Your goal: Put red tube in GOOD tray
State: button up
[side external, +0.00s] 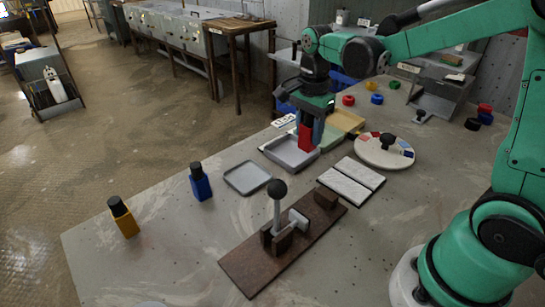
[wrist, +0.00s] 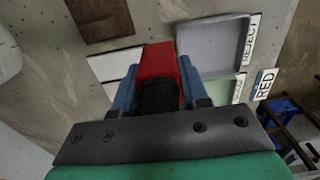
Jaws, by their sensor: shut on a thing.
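My gripper (side external: 309,128) is shut on the red tube (side external: 306,141), a boxy red body with a black cap, held over the trays in the side view. In the wrist view, the red tube (wrist: 155,60) sits between the blue fingers of my gripper (wrist: 158,84), its black cap toward the camera. A grey tray (wrist: 213,45) labelled REJECT is beside it; it also shows below the tube in the side view (side external: 279,162). A pale green tray (wrist: 221,88) lies beside the grey one, its label partly hidden. I cannot read GOOD on any tray.
A blue tube (side external: 200,182) and a yellow tube (side external: 123,217) stand on the table at left. A lever fixture (side external: 278,226) on a brown base stands in front. A small grey tray (side external: 247,178), white plates (side external: 352,181) and a round dial (side external: 385,151) lie nearby.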

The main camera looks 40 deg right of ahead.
jog(key=w+d+f, duration=0.1)
jog(key=w+d, duration=0.3)
jog(key=d, duration=0.3)
jog(key=w+d+f, duration=0.1)
jog(key=w+d, duration=0.3)
jog(key=d, duration=0.4)
jog(key=shift+s+a+f, duration=0.1)
jog(key=shift+a+f, duration=0.05)
jog(key=shift+f, duration=1.3)
jog(key=shift+s+a+f, duration=0.1)
jog(key=shift+a+f, duration=0.05)
jog(key=shift+f, duration=1.25)
jog(key=shift+f, duration=0.25)
jog(key=o, duration=1.1)
jog(key=shift+o, duration=0.2)
notch_tip(320, 180, up, 8)
